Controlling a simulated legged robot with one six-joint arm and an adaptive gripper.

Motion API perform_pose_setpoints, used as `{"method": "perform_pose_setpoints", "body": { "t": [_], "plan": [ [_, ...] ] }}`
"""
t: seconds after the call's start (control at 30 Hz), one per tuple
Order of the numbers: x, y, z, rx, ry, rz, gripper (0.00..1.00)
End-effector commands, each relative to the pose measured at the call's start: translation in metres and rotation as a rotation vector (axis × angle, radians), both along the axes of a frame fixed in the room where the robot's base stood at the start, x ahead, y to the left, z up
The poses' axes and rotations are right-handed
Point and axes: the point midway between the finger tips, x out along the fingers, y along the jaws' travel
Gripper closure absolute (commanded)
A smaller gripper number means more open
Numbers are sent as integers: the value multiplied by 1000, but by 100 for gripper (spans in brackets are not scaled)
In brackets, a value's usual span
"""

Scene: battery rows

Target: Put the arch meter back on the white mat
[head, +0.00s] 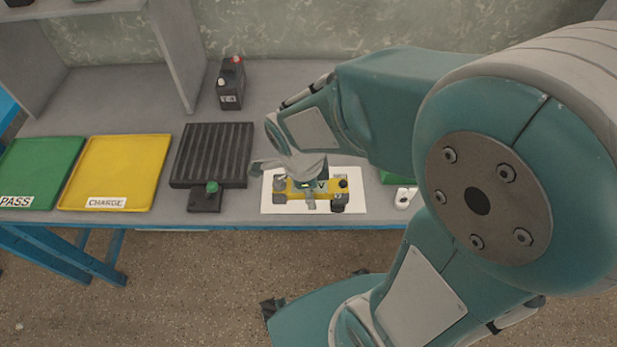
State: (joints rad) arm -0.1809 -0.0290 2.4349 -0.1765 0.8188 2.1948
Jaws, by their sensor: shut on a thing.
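The arch meter (331,188) is a yellow bar with dark feet or knobs at its ends and a small lit display in its middle. It is over the white mat (268,205) on the grey bench, within the mat's outline in the head view. I cannot tell whether its feet touch the mat. My gripper (309,192) comes down from above and is shut on the meter near its middle. My wrist hides part of the meter's back edge and the back of the mat.
A black ribbed tray (213,152) with a green-knobbed block (207,197) stands left of the mat. A yellow CHARGE tray (120,165) and green PASS tray (45,165) lie farther left. A dark battery (231,88) stands behind. A small white item (404,197) is right.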

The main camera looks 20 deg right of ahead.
Motion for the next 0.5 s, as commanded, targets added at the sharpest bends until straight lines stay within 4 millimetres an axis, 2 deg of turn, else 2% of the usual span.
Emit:
{"method": "perform_pose_setpoints", "body": {
  "t": [0.23,0.5],
  "plan": [
    [44,-17,-21,0,3,-3,100],
    [72,-23,-60,-2,3,0,100]
  ]
}}
